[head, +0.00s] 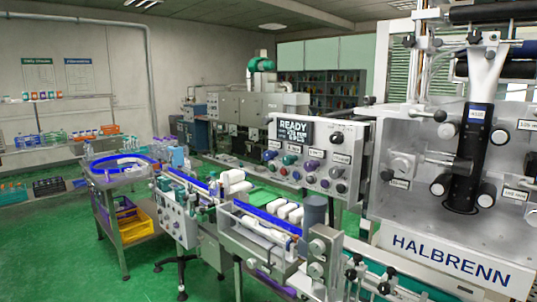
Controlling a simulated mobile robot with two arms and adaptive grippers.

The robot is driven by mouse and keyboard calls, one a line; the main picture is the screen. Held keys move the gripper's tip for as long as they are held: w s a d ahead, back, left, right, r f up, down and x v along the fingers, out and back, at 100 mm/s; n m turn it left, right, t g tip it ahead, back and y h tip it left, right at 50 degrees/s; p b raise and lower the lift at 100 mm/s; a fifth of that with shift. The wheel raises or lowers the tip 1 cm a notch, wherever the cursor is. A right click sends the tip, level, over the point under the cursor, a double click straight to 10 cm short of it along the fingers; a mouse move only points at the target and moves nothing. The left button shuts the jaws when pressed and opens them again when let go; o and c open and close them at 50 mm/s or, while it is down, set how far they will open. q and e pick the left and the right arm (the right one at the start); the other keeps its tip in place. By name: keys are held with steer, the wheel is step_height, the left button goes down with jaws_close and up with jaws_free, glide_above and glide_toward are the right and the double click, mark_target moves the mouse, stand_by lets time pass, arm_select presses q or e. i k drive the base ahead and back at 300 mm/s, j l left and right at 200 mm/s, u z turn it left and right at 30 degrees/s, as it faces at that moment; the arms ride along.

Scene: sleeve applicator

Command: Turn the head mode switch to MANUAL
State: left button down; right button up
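A grey control panel (318,160) stands in the middle of the view, with a lit display (294,131) reading READY. A black knob (337,138) sits to the right of the display. Below are several coloured knobs and buttons, among them a green one (290,160) and a purple one (313,165). The labels are too small to read, so I cannot tell which control is the head mode switch or where it points. Neither of my grippers shows in the view.
The large HALBRENN machine (450,255) fills the right side, with black knobs and a dark vertical column (467,170). A conveyor (262,215) with white rollers runs in front of the panel. A cart with a yellow bin (136,226) stands left. Green floor (60,255) is clear at front left.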

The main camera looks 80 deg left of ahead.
mark_target(337, 138)
steer(key=u, duration=2.45)
